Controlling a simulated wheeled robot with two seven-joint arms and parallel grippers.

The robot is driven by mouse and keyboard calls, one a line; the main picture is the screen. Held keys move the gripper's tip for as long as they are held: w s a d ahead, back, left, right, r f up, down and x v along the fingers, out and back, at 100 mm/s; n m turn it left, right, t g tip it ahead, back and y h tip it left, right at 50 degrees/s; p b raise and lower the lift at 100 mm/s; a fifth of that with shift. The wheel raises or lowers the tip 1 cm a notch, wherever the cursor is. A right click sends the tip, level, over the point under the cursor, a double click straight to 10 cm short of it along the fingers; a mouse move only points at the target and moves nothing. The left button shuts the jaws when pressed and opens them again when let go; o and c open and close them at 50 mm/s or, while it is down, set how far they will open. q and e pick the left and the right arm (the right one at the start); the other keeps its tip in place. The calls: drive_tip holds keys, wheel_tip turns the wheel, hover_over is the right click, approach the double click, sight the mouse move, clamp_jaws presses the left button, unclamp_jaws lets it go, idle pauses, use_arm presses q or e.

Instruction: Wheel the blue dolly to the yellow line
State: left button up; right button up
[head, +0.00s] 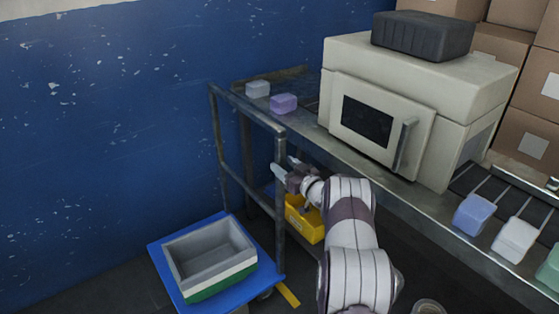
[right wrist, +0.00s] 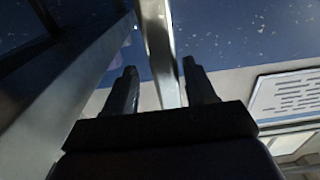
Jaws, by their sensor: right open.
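The blue dolly (head: 165,267) stands at the lower left beside the blue wall. A grey metal push frame (head: 246,107) rises from its right side. Its deck carries a grey crate (head: 190,279) stacked on white and green ones. A short yellow strip (head: 289,295), apparently the yellow line, shows on the floor just right of the dolly; its rest is hidden. My right gripper (head: 280,172) is open at the frame's near upright. In the right wrist view a metal bar (right wrist: 161,50) runs between its fingers (right wrist: 163,88); contact cannot be told. My left gripper is out of view.
A long metal bench (head: 345,152) with a cream machine (head: 420,85) and small coloured packs stands right of the dolly. A yellow bin (head: 311,228) sits below it. Cardboard boxes (head: 528,110) are stacked at the right. Dark floor shows left of the dolly.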

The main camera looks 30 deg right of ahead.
drive_tip(key=s+p, duration=0.1)
drive_tip(key=s, duration=0.8)
drive_tip(key=shift+s+d, duration=0.15)
